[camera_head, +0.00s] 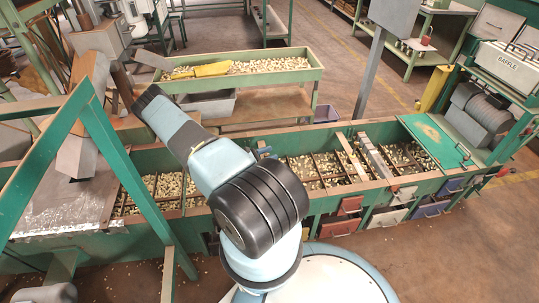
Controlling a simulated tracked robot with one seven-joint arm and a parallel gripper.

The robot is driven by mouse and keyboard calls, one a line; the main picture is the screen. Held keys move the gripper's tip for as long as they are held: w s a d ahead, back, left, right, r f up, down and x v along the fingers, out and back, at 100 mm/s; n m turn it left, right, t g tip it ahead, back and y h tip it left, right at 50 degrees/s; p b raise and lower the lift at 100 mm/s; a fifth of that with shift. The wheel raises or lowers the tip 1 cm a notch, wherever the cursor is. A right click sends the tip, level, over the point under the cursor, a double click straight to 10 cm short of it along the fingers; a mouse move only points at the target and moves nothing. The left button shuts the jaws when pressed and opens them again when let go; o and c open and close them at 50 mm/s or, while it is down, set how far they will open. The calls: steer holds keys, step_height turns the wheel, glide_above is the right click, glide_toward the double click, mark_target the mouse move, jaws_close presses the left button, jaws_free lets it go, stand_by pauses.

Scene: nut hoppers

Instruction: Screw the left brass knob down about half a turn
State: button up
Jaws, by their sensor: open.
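My arm rises from the bottom middle and reaches up and left over the long green trough (330,199). Its far end is dark and lies in front of the machinery at the upper left. I cannot make out my gripper or its fingers there. I cannot pick out the left brass knob in this view; it is hidden or too small to tell. A small blue fitting (263,151) shows on the far side of the trough, just right of my arm.
The trough holds nuts in several compartments, with coloured drawers along its front. A green frame (88,117) stands at the left beside a metal tabletop (60,215). A nut tray (270,78) with a yellow scoop (212,69) stands behind. A grey post (370,75) rises behind the trough.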

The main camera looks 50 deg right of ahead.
steer(key=v, duration=1.3)
steer(key=shift+w, duration=0.1)
steer(key=w+a+r+m+t+y, duration=0.1)
steer(key=w+a+r+m+y, duration=0.3)
steer(key=r, duration=0.9)
steer(key=s+a+r+m+t+y, duration=0.1)
steer(key=a+r+m+y, duration=0.2)
steer(key=a+r, duration=0.65)
steer(key=w+a+r+m+t+y, duration=0.1)
steer(key=w+a+r+m+y, duration=0.15)
steer(key=r, duration=1.35)
steer(key=s+a+r+m+t+y, duration=0.1)
steer(key=s+a+r+t+y, duration=0.1)
steer(key=s+a+r, duration=0.35)
steer(key=s+a+r+m+t+y, duration=0.1)
steer(key=s+a+r+t+y, duration=0.15)
steer(key=r, duration=0.65)
steer(key=s+a+r+t+y, duration=0.1)
steer(key=s+a+r+t, duration=0.1)
steer(key=s+a+r, duration=0.2)
steer(key=s+a+r+m+t+y, duration=0.1)
steer(key=s+a+r+t, duration=0.2)
steer(key=s, duration=0.8)
steer(key=shift+s+a+r+t, duration=0.35)
steer(key=shift+a+r, duration=0.75)
steer(key=shift+r, duration=0.2)
